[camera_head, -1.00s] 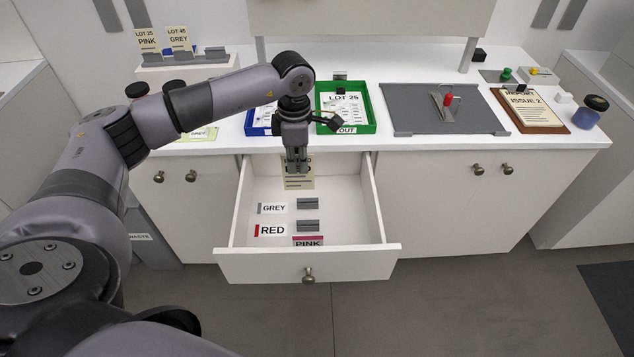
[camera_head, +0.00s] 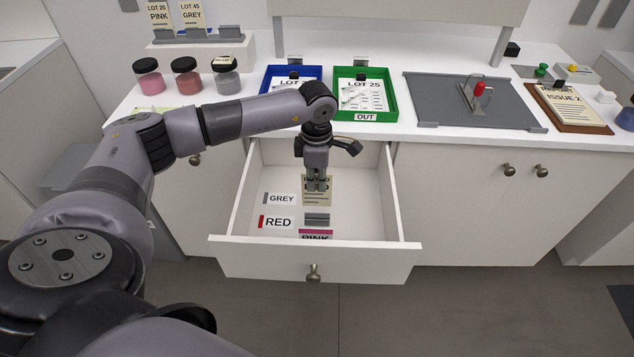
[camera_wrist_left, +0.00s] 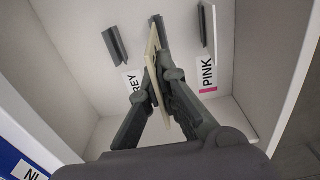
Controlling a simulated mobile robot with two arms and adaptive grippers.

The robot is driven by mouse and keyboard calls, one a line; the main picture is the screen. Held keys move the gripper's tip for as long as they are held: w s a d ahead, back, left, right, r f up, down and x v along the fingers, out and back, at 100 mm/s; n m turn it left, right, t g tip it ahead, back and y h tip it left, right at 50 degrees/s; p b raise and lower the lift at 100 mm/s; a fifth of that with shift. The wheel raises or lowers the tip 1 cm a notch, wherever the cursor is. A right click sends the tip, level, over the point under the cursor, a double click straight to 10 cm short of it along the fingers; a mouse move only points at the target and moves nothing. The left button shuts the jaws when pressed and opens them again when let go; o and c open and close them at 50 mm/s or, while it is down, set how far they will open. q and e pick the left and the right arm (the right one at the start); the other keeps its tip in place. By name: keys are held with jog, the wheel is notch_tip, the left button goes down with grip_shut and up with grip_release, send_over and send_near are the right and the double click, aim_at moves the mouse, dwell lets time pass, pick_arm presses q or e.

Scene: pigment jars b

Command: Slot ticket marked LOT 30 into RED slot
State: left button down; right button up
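My left gripper (camera_head: 317,187) is shut on a cream ticket (camera_head: 319,198), upright over the open drawer (camera_head: 360,215). Its print is partly covered by the fingers, so I cannot read the lot number. In the drawer lie a GREY label (camera_head: 282,199), a RED label (camera_head: 276,222) and a PINK label (camera_head: 315,235). A grey slot holder (camera_head: 317,219) sits right of RED, just below the ticket's lower edge. In the left wrist view the ticket (camera_wrist_left: 153,50) is nearly edge-on, its far end near the middle holder (camera_wrist_left: 158,22); any contact is unclear. My right gripper is out of view.
Drawer walls surround the labels. On the counter are several pigment jars (camera_head: 186,76), a blue tray (camera_head: 283,71), a green OUT tray (camera_head: 391,104), and a grey board (camera_head: 430,90). A rack (camera_head: 200,37) at the back left holds LOT 25 and LOT 45 tickets.

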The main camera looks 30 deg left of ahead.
aim_at(317, 205)
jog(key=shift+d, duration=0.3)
pick_arm(q)
jog(key=shift+f, duration=0.1)
jog(key=shift+f+b, duration=0.45)
jog(key=shift+b, duration=0.1)
jog(key=shift+f+b, duration=1.25)
jog(key=shift+f, duration=0.3)
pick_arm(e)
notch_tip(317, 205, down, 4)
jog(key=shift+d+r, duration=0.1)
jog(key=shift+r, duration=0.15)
pick_arm(q)
jog(key=shift+f, duration=0.2)
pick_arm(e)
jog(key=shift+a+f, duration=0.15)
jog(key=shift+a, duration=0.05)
pick_arm(q)
jog(key=shift+f, duration=0.15)
jog(key=shift+f+b, duration=1.6)
jog(key=shift+f, duration=0.15)
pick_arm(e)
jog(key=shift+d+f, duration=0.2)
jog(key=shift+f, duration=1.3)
